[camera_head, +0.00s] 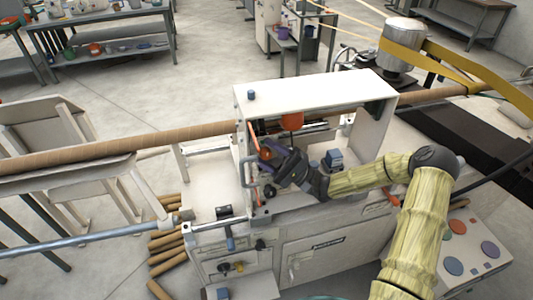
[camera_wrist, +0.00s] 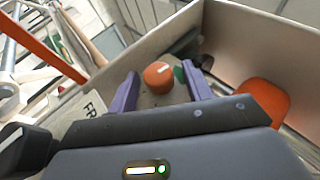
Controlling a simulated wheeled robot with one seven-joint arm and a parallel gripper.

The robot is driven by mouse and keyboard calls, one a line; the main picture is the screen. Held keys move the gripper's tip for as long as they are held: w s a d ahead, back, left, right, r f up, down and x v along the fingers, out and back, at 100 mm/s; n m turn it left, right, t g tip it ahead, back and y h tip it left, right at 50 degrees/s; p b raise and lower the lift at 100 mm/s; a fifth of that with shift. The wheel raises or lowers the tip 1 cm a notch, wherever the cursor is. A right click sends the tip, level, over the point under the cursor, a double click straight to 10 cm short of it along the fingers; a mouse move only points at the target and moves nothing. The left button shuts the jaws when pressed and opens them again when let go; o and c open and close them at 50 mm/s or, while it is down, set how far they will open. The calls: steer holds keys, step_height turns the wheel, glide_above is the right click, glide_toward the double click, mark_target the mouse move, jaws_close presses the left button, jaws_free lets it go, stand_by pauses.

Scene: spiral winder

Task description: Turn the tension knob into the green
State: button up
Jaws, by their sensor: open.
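The tension knob (camera_wrist: 158,77) is a round orange knob with a white pointer line on its face. In the wrist view it sits on a grey panel, between and just beyond my purple fingers. The line slants toward the upper right. A dark green patch (camera_wrist: 179,74) shows just right of the knob, partly hidden by the right finger; the pointer does not clearly line up with it. My gripper (camera_wrist: 160,70) is open, one finger on each side of the knob, with no clear contact. In the head view my gripper (camera_head: 272,152) is inside the machine's white frame, largely hiding the knob.
A white hood (camera_head: 315,90) stands over the work area. An orange bar (camera_wrist: 45,45) runs at the left in the wrist view, and a larger orange part (camera_wrist: 265,100) is at the right. A long brown tube (camera_head: 110,145) passes through the machine.

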steer(key=b+v, duration=0.5)
steer(key=v, duration=1.2)
steer(key=s+a+f+n+g+h, duration=0.2)
steer(key=s+a+g+h, duration=0.3)
steer(key=s+a+g, duration=0.15)
steer(key=s+f+n+g+h+p, duration=0.1)
steer(key=s+f+n+g+h, duration=0.15)
steer(key=s+h, duration=0.75)
steer(key=d+r+t+h, duration=0.7)
steer(key=d+r+h, duration=0.1)
steer(key=h, duration=0.1)
steer(key=shift+r+n+p, duration=0.15)
steer(key=shift+n+p, duration=0.2)
steer(key=shift+p, duration=0.05)
